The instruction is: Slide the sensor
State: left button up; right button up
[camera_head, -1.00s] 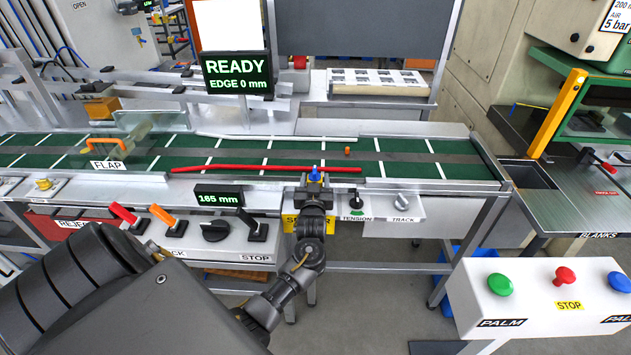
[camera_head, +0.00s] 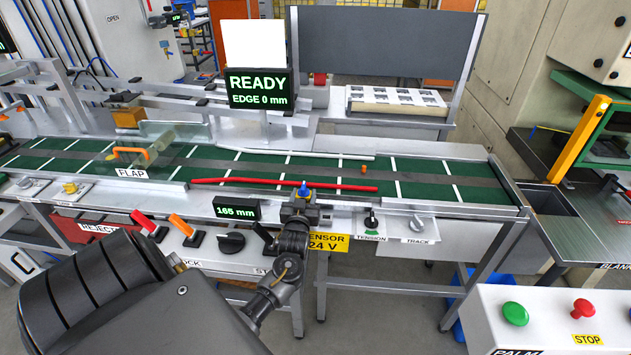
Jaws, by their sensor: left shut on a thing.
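My left gripper (camera_head: 303,196) is at the front rail of the green conveyor, below the red rod. It is shut on a small part with a blue top (camera_head: 304,188), which seems to be the sensor; the fingers hide most of it. A yellow label reading SENSOR 24 V (camera_head: 328,243) is just right of my wrist, partly covered. A small display (camera_head: 237,208) left of the gripper reads 165 mm. My right gripper is not in view.
The conveyor belt (camera_head: 420,190) carries a long red rod (camera_head: 240,181) and a small orange piece (camera_head: 364,169). A READY, EDGE 0 mm screen (camera_head: 258,90) stands behind. Levers and knobs (camera_head: 231,242) line the front. A button box (camera_head: 550,322) is at the lower right.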

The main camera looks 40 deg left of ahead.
pick_arm(q)
jog(key=shift+w+d, duration=0.1)
jog(key=shift+d, duration=0.05)
jog(key=o, duration=1.4)
jog(key=shift+s+d+f, duration=0.1)
jog(key=shift+s+d, duration=0.1)
jog(key=shift+s, duration=0.05)
jog(key=b+v, duration=0.2)
jog(key=v, duration=0.8)
